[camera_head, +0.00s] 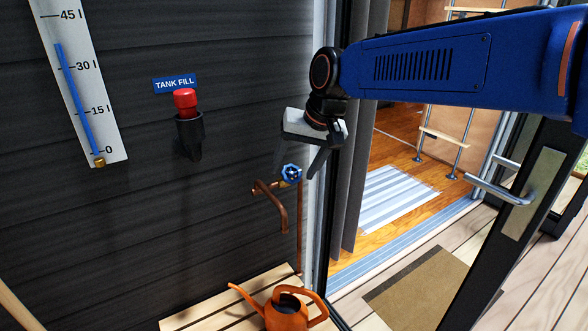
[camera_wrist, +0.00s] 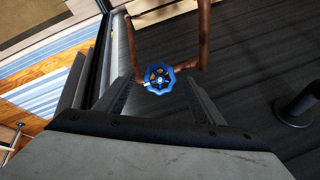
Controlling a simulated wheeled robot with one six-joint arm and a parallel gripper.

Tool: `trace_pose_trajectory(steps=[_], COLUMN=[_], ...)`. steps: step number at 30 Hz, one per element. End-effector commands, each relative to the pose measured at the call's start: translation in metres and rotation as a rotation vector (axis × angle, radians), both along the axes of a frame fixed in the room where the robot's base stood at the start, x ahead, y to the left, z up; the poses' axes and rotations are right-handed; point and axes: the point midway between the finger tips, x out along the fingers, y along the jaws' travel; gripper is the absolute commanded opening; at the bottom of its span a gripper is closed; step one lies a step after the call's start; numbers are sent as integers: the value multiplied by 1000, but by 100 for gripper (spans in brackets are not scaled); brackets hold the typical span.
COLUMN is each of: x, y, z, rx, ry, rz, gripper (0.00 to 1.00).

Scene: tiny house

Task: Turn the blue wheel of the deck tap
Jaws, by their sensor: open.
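The blue wheel (camera_head: 291,173) sits on the copper deck tap (camera_head: 272,205) on the dark plank wall. My gripper (camera_head: 297,175) is open and points down at the wheel, with one finger on each side of it in the picture. In the wrist view the wheel (camera_wrist: 159,77) shows between the ends of my two fingers (camera_wrist: 160,90). I cannot tell whether either finger touches it. The tap's spout curves down, and a copper pipe runs down the wall beside it.
An orange watering can (camera_head: 291,311) stands on a slatted wooden stand (camera_head: 235,303) below the tap. A red button (camera_head: 185,101) under a "TANK FILL" sign (camera_head: 175,83) and a level gauge (camera_head: 79,85) are on the wall. An open doorway with a grey curtain (camera_head: 360,150) lies to the right.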

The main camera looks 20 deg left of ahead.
Motion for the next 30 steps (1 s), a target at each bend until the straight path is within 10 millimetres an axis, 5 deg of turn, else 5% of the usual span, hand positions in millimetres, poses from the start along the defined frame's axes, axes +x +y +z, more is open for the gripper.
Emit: trace_pose_trajectory(steps=[21, 30], x=[-24, -29], y=[-52, -63], z=[123, 147], rx=[2, 0], ry=[-2, 0], rz=[-1, -1], gripper=[62, 62])
